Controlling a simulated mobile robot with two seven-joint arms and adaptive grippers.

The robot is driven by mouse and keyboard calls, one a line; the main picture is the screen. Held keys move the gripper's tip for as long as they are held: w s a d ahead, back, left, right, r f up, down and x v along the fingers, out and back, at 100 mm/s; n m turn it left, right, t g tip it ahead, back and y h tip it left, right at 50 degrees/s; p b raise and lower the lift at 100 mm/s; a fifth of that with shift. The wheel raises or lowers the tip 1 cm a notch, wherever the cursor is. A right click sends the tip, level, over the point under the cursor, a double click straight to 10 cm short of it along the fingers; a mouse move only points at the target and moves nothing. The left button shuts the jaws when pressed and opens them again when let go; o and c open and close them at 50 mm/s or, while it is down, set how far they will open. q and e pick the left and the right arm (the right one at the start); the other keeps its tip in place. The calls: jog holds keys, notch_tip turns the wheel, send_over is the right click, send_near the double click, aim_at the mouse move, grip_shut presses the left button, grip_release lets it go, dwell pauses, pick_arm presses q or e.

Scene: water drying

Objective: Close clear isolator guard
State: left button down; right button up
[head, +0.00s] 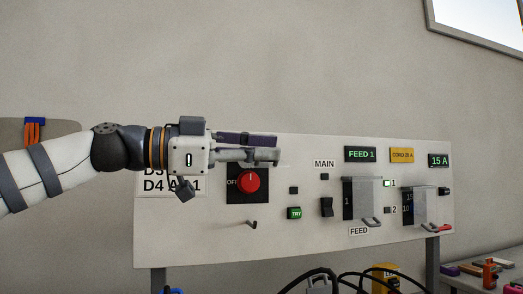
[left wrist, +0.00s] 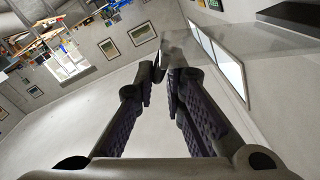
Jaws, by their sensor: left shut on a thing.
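The red rotary isolator knob (head: 248,181) sits on a black plate marked OFF on the white panel. My left gripper (head: 276,153) reaches in from the left in front of the panel, just above the knob. Its fingers are shut on the clear guard, which is hard to make out in the head view. In the left wrist view the fingers (left wrist: 168,62) come close together at the tips, with a greyish see-through piece, the clear guard (left wrist: 182,48), at them. The guard stands away from the knob, which is uncovered. My right gripper is not in view.
To the right on the panel (head: 300,238) are a green TRY button (head: 294,213), a black MAIN switch (head: 326,207) and two clear covers with handles (head: 362,197) (head: 414,207). A small hook (head: 252,223) juts out below the knob. Black cables hang along the bottom.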

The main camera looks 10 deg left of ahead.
pick_arm(q)
jog(key=shift+d+f, duration=0.15)
jog(key=shift+f, duration=0.5)
jog(key=c, duration=1.8)
grip_release()
jog(key=shift+s, duration=0.1)
jog(key=shift+a+r, duration=0.1)
jog(key=shift+a, duration=0.1)
jog(key=v, duration=1.1)
jog(key=shift+s+a, duration=0.2)
jog(key=shift+a, duration=0.1)
